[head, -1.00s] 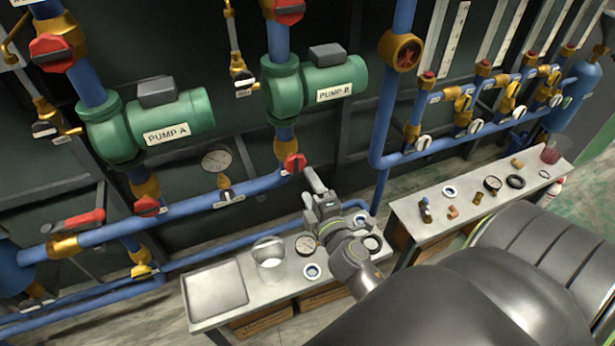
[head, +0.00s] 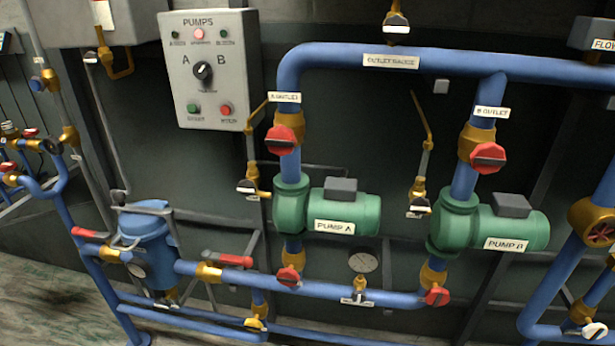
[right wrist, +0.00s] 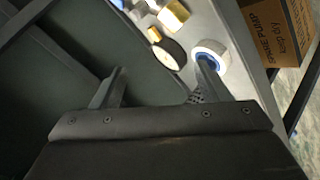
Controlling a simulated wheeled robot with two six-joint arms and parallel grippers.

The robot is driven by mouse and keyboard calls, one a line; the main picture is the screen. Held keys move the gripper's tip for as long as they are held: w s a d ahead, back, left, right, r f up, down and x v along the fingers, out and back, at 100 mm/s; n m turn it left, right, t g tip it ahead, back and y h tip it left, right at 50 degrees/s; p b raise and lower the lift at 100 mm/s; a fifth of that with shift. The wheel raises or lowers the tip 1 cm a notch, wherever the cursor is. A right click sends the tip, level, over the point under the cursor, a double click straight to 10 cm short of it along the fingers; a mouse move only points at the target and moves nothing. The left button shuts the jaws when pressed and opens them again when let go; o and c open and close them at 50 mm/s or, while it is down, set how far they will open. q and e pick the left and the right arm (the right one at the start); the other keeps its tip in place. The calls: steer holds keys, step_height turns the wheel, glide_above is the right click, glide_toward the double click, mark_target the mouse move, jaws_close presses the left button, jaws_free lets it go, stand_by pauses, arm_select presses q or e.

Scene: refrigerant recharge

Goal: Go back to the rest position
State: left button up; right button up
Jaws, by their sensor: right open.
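My right gripper (right wrist: 160,82) shows in the right wrist view with its two fingers spread apart and nothing between them. Its right fingertip is near a white ring with a blue inside (right wrist: 210,53) on a grey bench top (right wrist: 222,22); I cannot tell if they touch. Neither gripper shows in the head view, and my left gripper is in no view.
By the ring lie a round gauge (right wrist: 168,53) and brass fittings (right wrist: 173,15). A cardboard box (right wrist: 282,40) is at the upper right. The head view shows Pump A (head: 340,213), Pump B (head: 505,229), blue piping and the pump control panel (head: 210,68).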

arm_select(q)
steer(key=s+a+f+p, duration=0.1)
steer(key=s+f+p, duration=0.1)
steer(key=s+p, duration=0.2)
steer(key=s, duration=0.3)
arm_select(e)
steer(key=s+f+m+g+y, duration=0.1)
steer(key=s+f+m+g, duration=0.3)
steer(key=s, duration=1.1)
steer(key=s+a+f+m+g, duration=0.1)
steer(key=s+f+m+g, duration=0.4)
steer(key=s+f, duration=0.6)
steer(key=s, duration=0.4)
steer(key=shift+a+f+y, duration=0.2)
steer(key=shift+y, duration=0.2)
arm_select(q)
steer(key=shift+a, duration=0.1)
